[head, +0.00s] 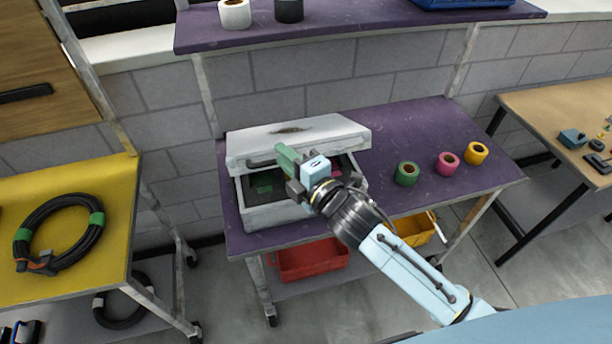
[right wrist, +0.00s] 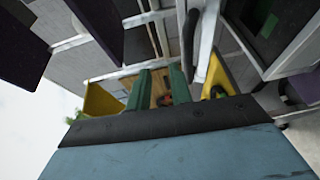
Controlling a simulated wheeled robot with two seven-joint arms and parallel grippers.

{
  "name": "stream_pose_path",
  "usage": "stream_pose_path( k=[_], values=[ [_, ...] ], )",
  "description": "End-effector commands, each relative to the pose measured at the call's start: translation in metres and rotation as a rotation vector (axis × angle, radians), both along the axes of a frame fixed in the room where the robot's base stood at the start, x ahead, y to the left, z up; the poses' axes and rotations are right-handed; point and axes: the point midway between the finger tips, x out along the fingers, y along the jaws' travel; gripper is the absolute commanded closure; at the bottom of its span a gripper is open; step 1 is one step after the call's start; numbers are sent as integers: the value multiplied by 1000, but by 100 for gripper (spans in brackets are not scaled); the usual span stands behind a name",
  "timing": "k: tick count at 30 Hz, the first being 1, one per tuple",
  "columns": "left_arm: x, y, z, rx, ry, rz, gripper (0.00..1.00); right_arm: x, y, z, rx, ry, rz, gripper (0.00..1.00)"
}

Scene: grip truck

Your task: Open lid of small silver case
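The small silver case (head: 262,219) sits on the purple cart top in the head view. Its lid (head: 335,128) is raised part way, and dark lining with green pieces shows inside. A dark handle (head: 261,163) is on the lid's front edge; it also seems to show in the right wrist view (right wrist: 190,40). My right gripper (head: 288,157) is at the lid's front edge, over the case opening, and hides part of it. In the right wrist view its green fingers (right wrist: 159,80) are apart with nothing between them. Whether they touch the lid is unclear. My left gripper is out of view.
Green (head: 407,173), pink (head: 447,162) and yellow (head: 476,153) tape rolls stand right of the case. A purple upper shelf (head: 345,27) overhangs behind. Red (head: 312,259) and yellow (head: 417,230) bins are below. A yellow table (head: 100,190) with a coiled cable (head: 58,233) is left.

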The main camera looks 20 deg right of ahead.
Motion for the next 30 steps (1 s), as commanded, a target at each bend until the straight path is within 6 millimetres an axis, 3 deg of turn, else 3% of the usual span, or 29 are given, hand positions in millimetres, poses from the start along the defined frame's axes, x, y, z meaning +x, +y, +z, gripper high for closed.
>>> stream_pose_path(
  k=[6,12,30],
  values=[
    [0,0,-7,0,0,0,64,-41,-17,0,-2,3,0,79],
    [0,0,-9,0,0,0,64,-60,-25,1,0,3,-1,79],
    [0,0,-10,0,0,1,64,-64,-27,2,0,3,-1,79]
  ],
)
